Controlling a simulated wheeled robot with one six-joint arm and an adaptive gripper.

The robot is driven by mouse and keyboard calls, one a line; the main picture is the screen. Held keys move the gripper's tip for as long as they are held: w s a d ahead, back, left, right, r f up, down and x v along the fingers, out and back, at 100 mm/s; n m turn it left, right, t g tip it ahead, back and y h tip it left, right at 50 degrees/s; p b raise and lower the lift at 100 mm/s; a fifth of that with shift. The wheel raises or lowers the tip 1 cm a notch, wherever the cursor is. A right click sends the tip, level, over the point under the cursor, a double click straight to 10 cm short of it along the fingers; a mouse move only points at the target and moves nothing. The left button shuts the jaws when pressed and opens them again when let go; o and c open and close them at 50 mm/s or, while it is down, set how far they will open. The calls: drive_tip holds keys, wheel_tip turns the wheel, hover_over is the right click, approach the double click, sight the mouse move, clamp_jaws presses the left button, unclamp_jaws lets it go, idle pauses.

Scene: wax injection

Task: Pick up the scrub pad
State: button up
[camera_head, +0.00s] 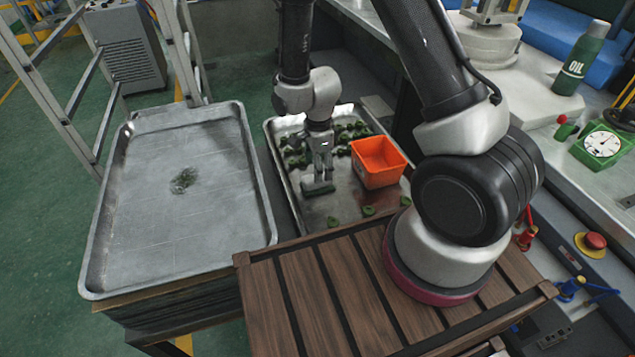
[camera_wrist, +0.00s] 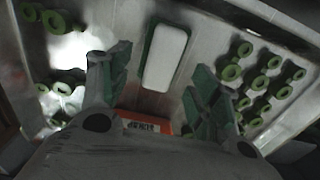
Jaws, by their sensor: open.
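The scrub pad (camera_head: 318,188) is a small block, pale on top with a green layer under it. It lies in the metal tray (camera_head: 283,178). In the wrist view the pad (camera_wrist: 166,57) shows its pale face, with a green edge along its left side. My gripper (camera_head: 322,174) points down over the tray, close above the pad. In the wrist view my open gripper (camera_wrist: 160,85) has one finger on each side, with the pad showing between and beyond the tips. Nothing is held. I cannot tell the exact height gap.
An orange bin (camera_head: 378,163) stands in the tray right of my gripper. Several green ring-shaped pieces (camera_head: 296,157) lie around it. A slatted wooden top (camera_head: 330,290) is in front.

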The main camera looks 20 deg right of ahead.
drive_tip(key=f, duration=0.5)
drive_tip(key=shift+w+d+f, duration=0.1)
drive_tip(key=shift+w+d, duration=0.05)
drive_tip(key=shift+d, duration=0.05)
drive_tip(key=c, duration=1.2)
wheel_tip(320, 180, up, 10)
drive_tip(key=shift+r, duration=0.1)
